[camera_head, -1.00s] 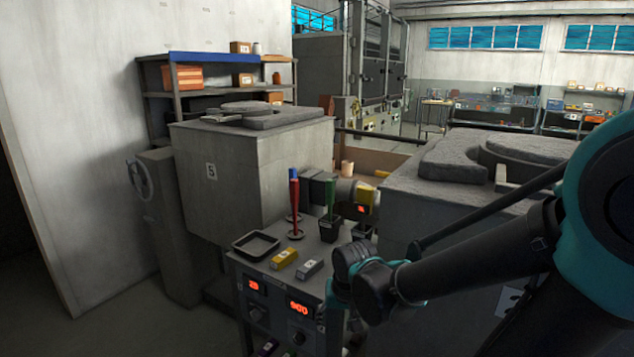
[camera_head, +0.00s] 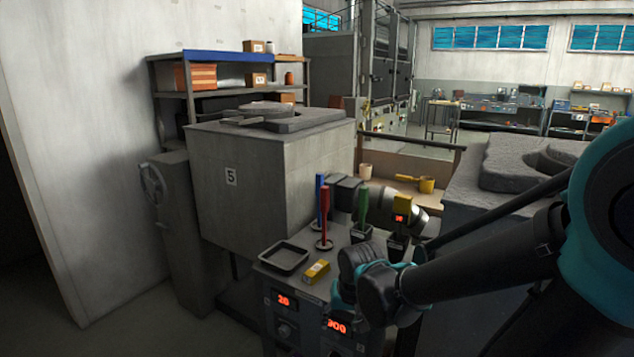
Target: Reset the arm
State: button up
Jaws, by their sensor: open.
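My arm reaches in from the right edge, its dark links and teal joints bent over the control stand (camera_head: 289,328). My gripper (camera_head: 342,304) is at the arm's far end, low over the right part of the stand's top. It is open, but its fingers are small and mostly hidden by my wrist. I see nothing held in it. A yellow block (camera_head: 316,271) lies on the stand to the left of my wrist. An empty black tray (camera_head: 285,257) lies farther left.
Red, blue and green-handled tools (camera_head: 324,203) stand upright behind my wrist. A grey box-shaped furnace marked 5 (camera_head: 232,205) stands left, with a handwheel (camera_head: 153,184) beside it. Another grey furnace (camera_head: 465,208) stands right, close behind my arm.

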jog(key=s+d+f+h, duration=0.1)
jog(key=s+d+f, duration=0.1)
jog(key=d, duration=1.1)
jog(key=shift+s+t, duration=0.4)
jog(key=shift+s, duration=0.1)
